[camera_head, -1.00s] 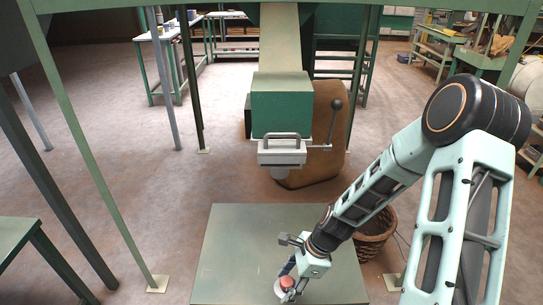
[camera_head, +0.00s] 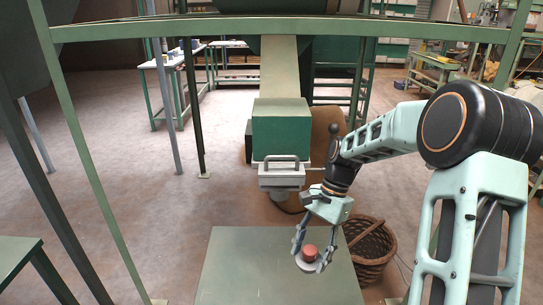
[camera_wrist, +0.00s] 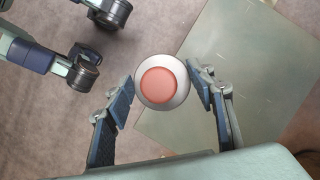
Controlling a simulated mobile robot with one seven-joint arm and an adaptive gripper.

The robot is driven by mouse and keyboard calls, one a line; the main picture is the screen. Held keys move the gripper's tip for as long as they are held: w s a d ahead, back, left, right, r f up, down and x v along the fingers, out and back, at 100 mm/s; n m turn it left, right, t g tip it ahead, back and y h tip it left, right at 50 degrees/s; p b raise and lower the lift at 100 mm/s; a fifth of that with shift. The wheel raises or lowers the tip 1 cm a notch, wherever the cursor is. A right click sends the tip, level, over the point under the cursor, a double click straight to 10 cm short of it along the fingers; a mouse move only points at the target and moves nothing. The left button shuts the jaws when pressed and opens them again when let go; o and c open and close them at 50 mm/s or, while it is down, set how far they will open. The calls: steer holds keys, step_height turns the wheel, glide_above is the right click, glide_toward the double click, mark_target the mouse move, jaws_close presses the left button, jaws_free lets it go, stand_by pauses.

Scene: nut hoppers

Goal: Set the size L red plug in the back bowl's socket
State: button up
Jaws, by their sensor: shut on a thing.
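The red plug (camera_head: 310,251) has a round red top and a wider pale grey round body. In the wrist view the plug (camera_wrist: 159,85) sits between my two fingers, red face toward the camera. My gripper (camera_head: 308,258) is shut on the plug's grey body, with a finger on each side. The head view shows it over the far part of the green table. In the wrist view my gripper (camera_wrist: 164,92) has the floor and a table corner behind it. I cannot make out a bowl or its socket, and no size mark is readable.
The green table (camera_head: 240,275) has a bare top. Beyond it hangs a green box (camera_head: 281,132) with a grey handled outlet (camera_head: 283,175). A wicker basket (camera_head: 370,250) stands right of the table. Green frame posts stand at the left.

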steer(key=w+d+r+n+g+h, duration=0.1)
steer(key=w+d+r+n, duration=0.15)
steer(key=r, duration=0.35)
steer(key=w+d+r+n+h, duration=0.1)
steer(key=w+r+n, duration=0.2)
steer(key=r, duration=0.3)
step_height(320, 180, up, 17)
steer(key=s+n+h+p, duration=0.1)
steer(key=s+n+p, duration=0.25)
steer(key=p, duration=2.25)
steer(key=s+x, duration=0.1)
steer(key=x, duration=0.5)
steer(key=shift+s+d+f, duration=0.15)
steer(key=shift+s+f, duration=0.05)
